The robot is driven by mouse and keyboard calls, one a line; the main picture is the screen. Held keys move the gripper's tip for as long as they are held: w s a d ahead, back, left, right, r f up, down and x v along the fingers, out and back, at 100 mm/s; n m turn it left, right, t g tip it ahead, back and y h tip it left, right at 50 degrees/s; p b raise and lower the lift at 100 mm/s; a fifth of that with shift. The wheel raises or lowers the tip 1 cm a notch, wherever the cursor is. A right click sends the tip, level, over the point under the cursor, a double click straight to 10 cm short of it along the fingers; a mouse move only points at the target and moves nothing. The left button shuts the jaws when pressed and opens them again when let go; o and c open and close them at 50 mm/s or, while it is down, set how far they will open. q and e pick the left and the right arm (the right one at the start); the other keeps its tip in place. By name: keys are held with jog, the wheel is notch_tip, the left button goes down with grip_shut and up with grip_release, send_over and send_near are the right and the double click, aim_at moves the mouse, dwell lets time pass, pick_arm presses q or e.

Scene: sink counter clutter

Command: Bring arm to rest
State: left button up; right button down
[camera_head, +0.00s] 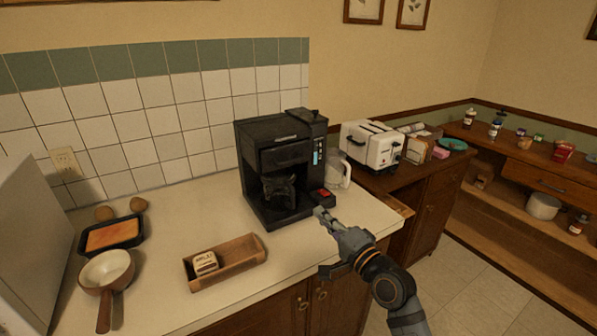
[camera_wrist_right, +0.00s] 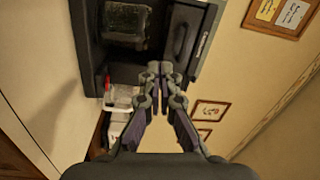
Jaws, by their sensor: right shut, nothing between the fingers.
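My right gripper (camera_head: 321,214) is shut and empty. It is in front of the black coffee machine (camera_head: 262,158), near its lower right corner and a red switch (camera_head: 325,193). I cannot tell whether the fingertips touch the machine. In the right wrist view the gripper (camera_wrist_right: 160,68) points at the machine (camera_wrist_right: 97,75), which fills the upper left part. My left gripper is in neither view.
A wooden tray (camera_head: 262,257) holding a small labelled block (camera_head: 205,262) lies on the counter. A pan (camera_head: 107,270) and a dark tray (camera_head: 76,246) are at left. Front counter is partly clear.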

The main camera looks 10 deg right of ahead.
jog(key=s+d+f+n+g+h, duration=0.1)
jog(key=s+f+n+g+h, duration=0.1)
jog(key=s+f+n+g, duration=0.35)
jog(key=s+f+n+g+h, duration=0.1)
jog(key=s+f+n+g, duration=0.1)
jog(key=s+f, duration=0.65)
jog(key=s+d+f+n+g+h, duration=0.5)
jog(key=s+d+f+g, duration=0.15)
jog(key=s+f, duration=0.45)
jog(key=s+d+f+g, duration=0.1)
jog(key=s+d+f, duration=0.1)
jog(key=f, duration=1.1)
jog(key=s+d+f, duration=0.2)
jog(key=f, duration=1.1)
jog(key=s+f+g, duration=0.1)
jog(key=s+f, duration=1.5)
jog(key=s, duration=0.2)
jog(key=shift+s+d, duration=0.25)
jog(key=shift+d, duration=0.05)
